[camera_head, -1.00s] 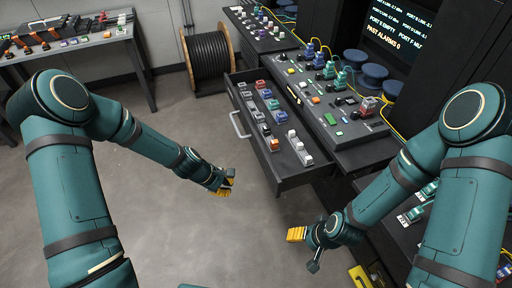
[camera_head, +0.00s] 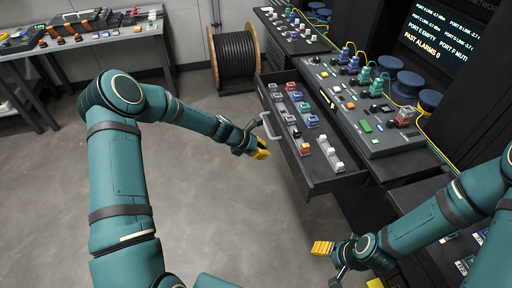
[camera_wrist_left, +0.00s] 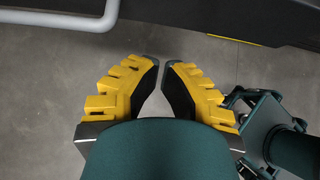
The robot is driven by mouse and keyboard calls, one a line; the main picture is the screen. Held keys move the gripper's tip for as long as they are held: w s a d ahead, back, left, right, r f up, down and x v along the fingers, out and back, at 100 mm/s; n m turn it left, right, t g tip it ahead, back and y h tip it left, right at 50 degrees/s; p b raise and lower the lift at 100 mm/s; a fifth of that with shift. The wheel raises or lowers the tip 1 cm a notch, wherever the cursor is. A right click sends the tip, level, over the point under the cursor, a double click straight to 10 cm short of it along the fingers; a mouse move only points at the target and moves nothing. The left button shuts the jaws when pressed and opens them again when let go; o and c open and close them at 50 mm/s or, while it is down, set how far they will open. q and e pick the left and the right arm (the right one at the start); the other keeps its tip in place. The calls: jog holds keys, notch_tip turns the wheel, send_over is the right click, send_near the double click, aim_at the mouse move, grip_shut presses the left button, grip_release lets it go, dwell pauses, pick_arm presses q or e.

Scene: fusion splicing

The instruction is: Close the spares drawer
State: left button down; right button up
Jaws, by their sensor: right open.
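The spares drawer (camera_head: 322,184) is pulled out from the black bench and holds rows of small coloured connectors. Its pale bar handle (camera_head: 268,128) faces my left arm. My left gripper (camera_head: 262,153) is just below and left of the handle, apart from it. In the left wrist view the handle (camera_wrist_left: 62,19) crosses the upper left corner, beyond the yellow fingers (camera_wrist_left: 161,64). Those fingertips nearly meet, with nothing between them. My right gripper (camera_head: 322,248) is open and low, in front of the bench, clear of the drawer.
The bench top (camera_head: 352,105) above the drawer carries connectors, a device panel and yellow cables. A cable reel (camera_head: 234,55) stands at the back. A side table (camera_head: 95,36) with tools is at the back left. The floor left of the drawer is clear.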

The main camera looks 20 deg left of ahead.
aim_at(286, 154)
pick_arm(q)
jog(key=shift+w+d+f, duration=0.4)
jog(key=shift+w+d, duration=0.2)
jog(key=shift+d, duration=0.3)
jog(key=shift+w+d+f, duration=0.4)
jog(key=shift+w+d, duration=0.2)
jog(key=shift+d, duration=0.3)
jog(key=shift+w+d+f, duration=0.4)
jog(key=shift+w+d, duration=0.2)
jog(key=shift+d, duration=0.3)
pick_arm(e)
jog(key=shift+s+f, duration=0.1)
jog(key=shift+f, duration=0.15)
